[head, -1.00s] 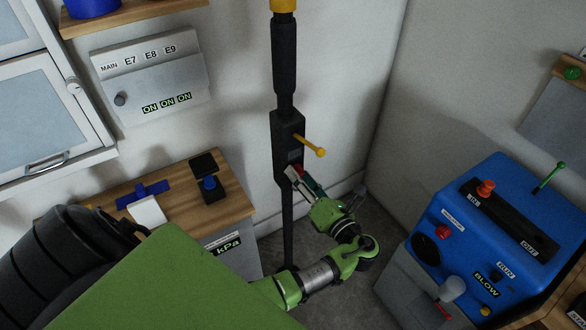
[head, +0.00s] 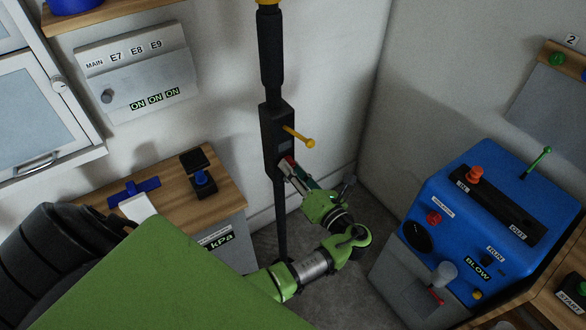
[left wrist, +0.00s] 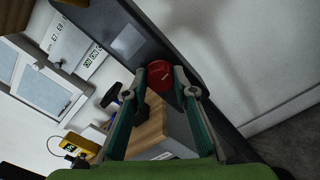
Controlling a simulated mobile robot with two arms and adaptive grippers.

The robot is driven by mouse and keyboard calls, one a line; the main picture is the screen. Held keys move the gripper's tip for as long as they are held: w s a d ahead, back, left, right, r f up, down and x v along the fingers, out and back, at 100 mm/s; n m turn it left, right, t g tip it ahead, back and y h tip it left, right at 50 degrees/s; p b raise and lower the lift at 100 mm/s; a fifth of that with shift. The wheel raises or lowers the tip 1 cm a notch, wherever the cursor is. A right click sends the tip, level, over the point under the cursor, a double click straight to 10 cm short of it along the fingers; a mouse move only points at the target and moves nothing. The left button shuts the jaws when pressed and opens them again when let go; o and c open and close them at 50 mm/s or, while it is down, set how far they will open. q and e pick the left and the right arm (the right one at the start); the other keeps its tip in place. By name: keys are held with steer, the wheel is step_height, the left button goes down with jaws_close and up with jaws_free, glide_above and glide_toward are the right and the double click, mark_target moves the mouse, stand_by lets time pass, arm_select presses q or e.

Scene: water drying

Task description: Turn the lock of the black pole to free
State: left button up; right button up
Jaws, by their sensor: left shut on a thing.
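The black pole (head: 271,60) stands upright near the room corner, with a dark box (head: 274,135) partway up it. A yellow lever (head: 300,137) sticks out of the box toward the lower right. A small red knob (left wrist: 160,74) is on the lower part of the box in the left wrist view. My left gripper (head: 287,167) is at the lower end of the box, its two fingers closed on either side of the red knob. The fingers hide most of the knob in the head view. My right gripper is out of view.
A wooden-topped cabinet (head: 225,190) with a blue-button box stands left of the pole. A blue machine (head: 440,185) with switches stands to the right. A grey panel (head: 140,75) hangs on the wall. Grey floor (head: 350,275) is free between the machine and the pole.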

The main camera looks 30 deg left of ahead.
arm_select(q)
steer(key=shift+a+n+b, duration=0.1)
steer(key=shift+n+b, duration=1.9)
steer(key=shift+n, duration=6.4)
steer(key=shift+r, duration=0.1)
steer(key=o, duration=1.1)
steer(key=v, duration=0.7)
steer(key=shift+s, duration=0.1)
